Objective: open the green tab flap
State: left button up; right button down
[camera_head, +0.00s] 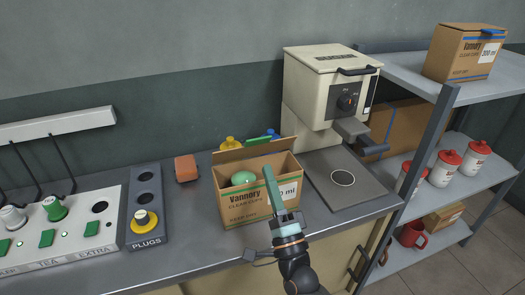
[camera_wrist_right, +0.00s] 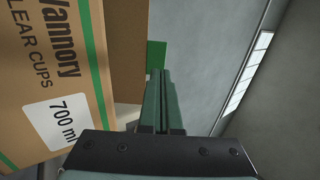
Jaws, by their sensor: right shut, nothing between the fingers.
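The cardboard cup box (camera_head: 240,205) stands on the counter, its top open and its back flap (camera_head: 240,152) standing up. A flat green piece (camera_head: 258,140) shows just behind that flap at the right. A green patch also shows in the right wrist view (camera_wrist_right: 156,55), just beyond the fingertips; I cannot tell whether it is joined to the box. My right gripper (camera_head: 268,172) is at the box's front right, its green fingers pointing up and covering part of the label. In the wrist view its fingers (camera_wrist_right: 160,74) are together and empty, beside the box. My left gripper is not in view.
A green rounded object (camera_head: 243,178) sits in the box. A yellow item (camera_head: 230,143) stands behind it. The cream press machine (camera_head: 325,90) stands to the right, an orange block (camera_head: 186,168) and plug panel (camera_head: 146,205) to the left. A metal shelf (camera_head: 430,75) is at far right.

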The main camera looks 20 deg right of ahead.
aim_at(259, 141)
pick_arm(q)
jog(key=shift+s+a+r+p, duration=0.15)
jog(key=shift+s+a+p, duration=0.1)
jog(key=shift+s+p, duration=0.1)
pick_arm(e)
jog(key=shift+x, duration=2.75)
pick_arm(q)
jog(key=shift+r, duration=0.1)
pick_arm(e)
jog(key=shift+w+r+p, duration=0.1)
jog(key=shift+r+p, duration=0.2)
jog(key=shift+p, duration=0.35)
jog(key=w+r+g+p, duration=0.1)
jog(key=p, duration=0.2)
jog(key=shift+g, duration=0.3)
jog(key=shift+w+r, duration=0.35)
jog(key=shift+w, duration=0.4)
jog(key=shift+x, duration=0.9)
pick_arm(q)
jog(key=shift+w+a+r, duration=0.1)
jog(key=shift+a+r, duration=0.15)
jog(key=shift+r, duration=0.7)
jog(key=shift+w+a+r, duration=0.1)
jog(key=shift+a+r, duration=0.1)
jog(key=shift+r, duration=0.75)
pick_arm(e)
jog(key=shift+w+r, duration=0.2)
jog(key=shift+w, duration=0.45)
